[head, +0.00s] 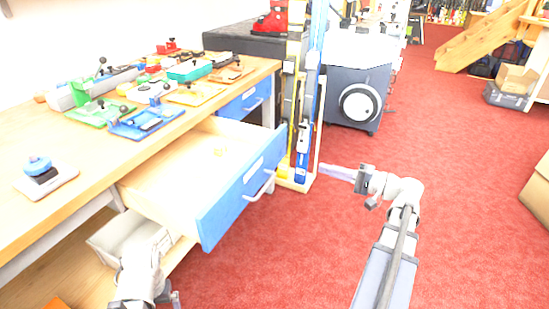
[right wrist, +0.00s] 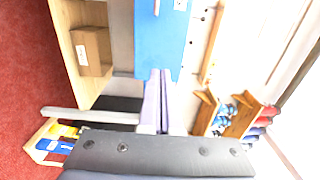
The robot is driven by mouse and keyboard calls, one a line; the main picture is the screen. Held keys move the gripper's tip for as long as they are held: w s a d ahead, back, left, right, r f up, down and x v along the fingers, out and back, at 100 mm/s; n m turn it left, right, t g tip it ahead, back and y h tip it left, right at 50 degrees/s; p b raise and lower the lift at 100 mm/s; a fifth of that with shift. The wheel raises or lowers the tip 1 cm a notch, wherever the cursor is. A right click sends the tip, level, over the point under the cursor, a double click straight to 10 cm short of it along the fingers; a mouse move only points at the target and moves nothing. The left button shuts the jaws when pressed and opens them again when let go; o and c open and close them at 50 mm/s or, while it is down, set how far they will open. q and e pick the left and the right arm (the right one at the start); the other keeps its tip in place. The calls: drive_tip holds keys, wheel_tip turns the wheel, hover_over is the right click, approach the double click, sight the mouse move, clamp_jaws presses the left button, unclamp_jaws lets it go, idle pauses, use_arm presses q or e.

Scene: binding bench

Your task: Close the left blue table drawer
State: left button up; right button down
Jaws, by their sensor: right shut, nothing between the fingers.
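The left blue drawer (head: 237,196) is pulled well out from the wooden table, its inside showing pale wood. It has a blue front with a silver handle (head: 261,185). My right gripper (head: 340,172) is to the right of the drawer front, apart from it, over the red floor. Its fingers are shut with nothing between them; they also show in the right wrist view (right wrist: 157,100). My left gripper (head: 172,299) is at the bottom edge, below and left of the drawer front; its fingers are cut off or too unclear to tell.
A second blue drawer (head: 246,101) farther along the table looks shut. Tools and coloured trays (head: 147,120) stand on the tabletop (head: 100,150). A wooden rack with blue and yellow items (head: 302,150) stands just beyond the open drawer. Red floor (head: 290,260) is clear to the right.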

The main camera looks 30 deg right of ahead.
sight(274, 154)
drive_tip(key=x, duration=1.4)
drive_tip(key=shift+w+a, duration=0.1)
drive_tip(key=x, duration=2.7)
use_arm(q)
drive_tip(key=shift+s, duration=0.1)
use_arm(e)
drive_tip(key=shift+w+a, duration=0.15)
drive_tip(key=shift+a, duration=0.05)
use_arm(q)
drive_tip(key=shift+d+r, duration=0.1)
use_arm(e)
drive_tip(key=shift+w, duration=0.15)
